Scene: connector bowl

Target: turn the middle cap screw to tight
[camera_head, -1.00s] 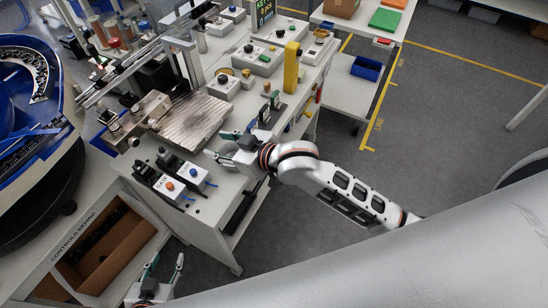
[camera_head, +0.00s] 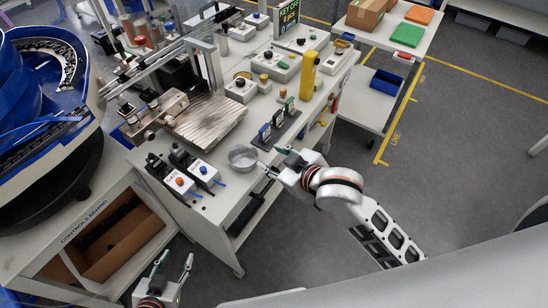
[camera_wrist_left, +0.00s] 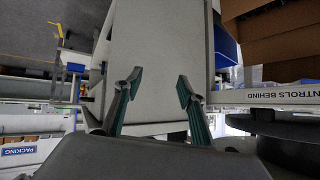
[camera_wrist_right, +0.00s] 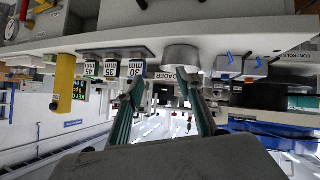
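My right gripper (camera_head: 270,160) is open and empty beside the near edge of the bench, right of a round metal cup (camera_head: 242,157). In the right wrist view, its parted fingers (camera_wrist_right: 160,85) point toward the bench edge with the cup (camera_wrist_right: 181,56) beyond them. My left gripper (camera_head: 175,262) is open and empty, low in front of the bench. Its fingers (camera_wrist_left: 157,82) also stand apart in the left wrist view. A metal plate fixture (camera_head: 205,120) with clamp blocks (camera_head: 165,103) lies on the bench. The cap screws are too small to single out.
Beside the cup stand a black rack of labelled stands (camera_head: 277,128), two switch boxes (camera_head: 205,172) and a yellow post (camera_head: 308,75). A blue bowl feeder (camera_head: 30,120) fills the left. Open floor (camera_head: 340,195) lies right of the bench.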

